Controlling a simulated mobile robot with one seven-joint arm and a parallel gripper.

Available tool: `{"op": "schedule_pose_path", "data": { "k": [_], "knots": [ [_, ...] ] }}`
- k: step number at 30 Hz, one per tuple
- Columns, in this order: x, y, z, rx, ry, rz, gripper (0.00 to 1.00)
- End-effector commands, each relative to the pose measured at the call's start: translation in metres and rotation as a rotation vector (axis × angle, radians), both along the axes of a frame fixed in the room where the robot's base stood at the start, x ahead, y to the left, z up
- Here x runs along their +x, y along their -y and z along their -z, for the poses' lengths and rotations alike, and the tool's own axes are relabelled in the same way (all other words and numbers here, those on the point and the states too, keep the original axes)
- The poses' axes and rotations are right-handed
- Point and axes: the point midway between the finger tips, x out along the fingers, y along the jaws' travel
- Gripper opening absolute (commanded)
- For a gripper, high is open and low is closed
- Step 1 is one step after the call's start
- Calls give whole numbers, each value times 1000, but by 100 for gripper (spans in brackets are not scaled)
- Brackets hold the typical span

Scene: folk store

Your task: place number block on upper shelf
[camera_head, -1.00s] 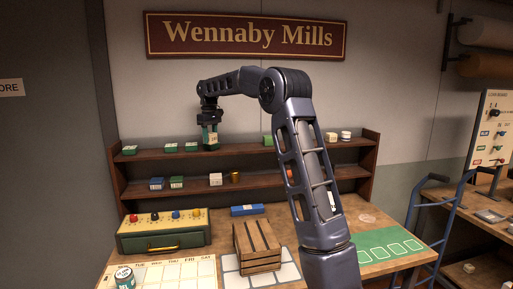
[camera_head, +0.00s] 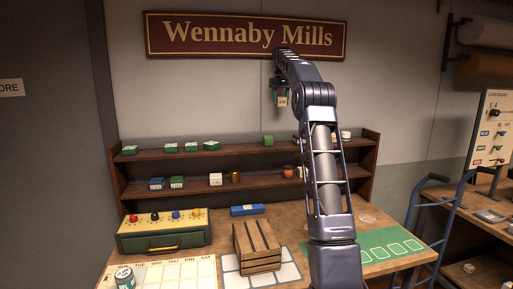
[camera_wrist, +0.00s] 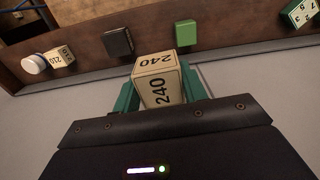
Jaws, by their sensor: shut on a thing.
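My gripper (camera_head: 282,99) is raised above the right half of the upper shelf (camera_head: 232,149), in front of the wall. In the wrist view its green fingers are shut on a cream number block (camera_wrist: 158,82) marked 240. The block also shows small in the head view (camera_head: 282,102), clear above the shelf board. In the wrist view the shelf (camera_wrist: 95,50) runs across the top, with a green block (camera_wrist: 186,33), a dark block (camera_wrist: 118,42), a cream block marked 210 (camera_wrist: 61,56) and a white round item (camera_wrist: 34,64) on it.
Several green boxes (camera_head: 170,148) stand on the upper shelf's left part. The lower shelf (camera_head: 262,181) holds boxes, a brass cup (camera_head: 235,177) and a red round item (camera_head: 288,171). A wooden crate (camera_head: 257,247) stands on the table. The sign (camera_head: 246,36) hangs close above my arm.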

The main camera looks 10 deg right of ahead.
Motion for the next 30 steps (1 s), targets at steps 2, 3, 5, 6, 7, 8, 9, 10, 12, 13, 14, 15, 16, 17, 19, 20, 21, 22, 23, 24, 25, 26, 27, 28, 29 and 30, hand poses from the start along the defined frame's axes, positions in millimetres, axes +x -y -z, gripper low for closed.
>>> {"op": "schedule_pose_path", "data": {
  "k": [2, 3, 5, 6, 7, 8, 9, 10, 12, 13, 14, 15, 16, 17, 19, 20, 21, 22, 23, 24, 25, 26, 27, 28, 29, 30],
  "knots": [
    [-2, 11, -4, 0, 0, 22, 20],
    [-3, 15, -5, 0, 1, 29, 20],
    [-3, 18, -5, 0, 0, 36, 20],
    [-4, 19, -2, 0, -2, 39, 20],
    [-4, 20, 1, 0, -2, 40, 20],
    [-4, 20, 5, 0, -2, 40, 20],
    [-5, 19, 11, 0, -2, 40, 20],
    [-5, 19, 16, 0, -3, 40, 20],
    [-5, 19, 31, 0, -3, 39, 20],
    [-5, 19, 38, 0, -4, 39, 20],
    [-5, 19, 44, 0, -3, 39, 20],
    [-5, 19, 53, 0, -3, 39, 20],
    [-5, 19, 60, 0, -3, 39, 20],
    [-5, 19, 66, 0, -3, 39, 20],
    [-5, 18, 82, 0, -4, 39, 20],
    [-4, 19, 88, 0, -3, 39, 20],
    [-4, 19, 97, 0, -3, 39, 20],
    [-5, 19, 104, 0, -3, 39, 20],
    [-5, 19, 110, 0, -3, 39, 20],
    [-5, 19, 118, 0, -3, 39, 20],
    [-4, 19, 124, 0, -3, 39, 20],
    [-4, 19, 129, 0, -2, 39, 20],
    [-5, 19, 136, 0, -2, 39, 20],
    [-4, 19, 140, 0, -1, 39, 20],
    [-4, 19, 144, 0, -1, 39, 20],
    [-4, 19, 148, 0, -1, 39, 20]
  ]
}}
